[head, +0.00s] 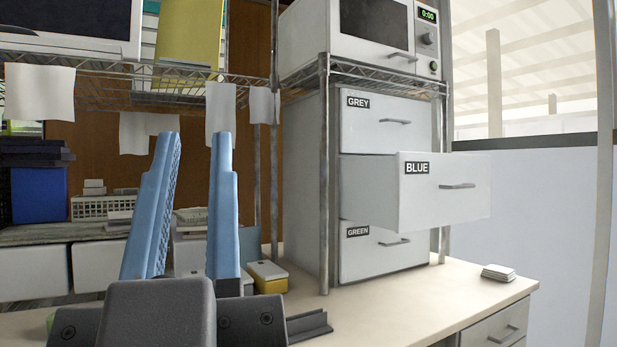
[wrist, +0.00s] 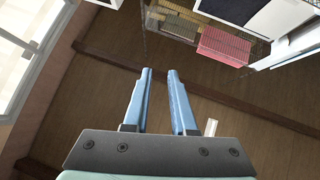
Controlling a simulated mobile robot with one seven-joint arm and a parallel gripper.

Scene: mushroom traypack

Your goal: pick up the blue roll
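I cannot make out a blue roll in either view. The drawer labelled BLUE (head: 445,200) is pulled out from the white cabinet; its inside is hidden behind its front and side. My gripper (head: 196,138) points upward in the head view, left of the cabinet, its two blue fingers apart with nothing between them. In the wrist view my gripper (wrist: 159,72) is also open and empty, with brown wood panelling behind it.
The GREY drawer (head: 385,122) and GREEN drawer (head: 385,252) are shut. A metal rack post (head: 324,180) stands between my gripper and the drawers. A microwave (head: 365,35) sits above. A white stack (head: 498,272) lies on the counter (head: 430,300), which is mostly clear there.

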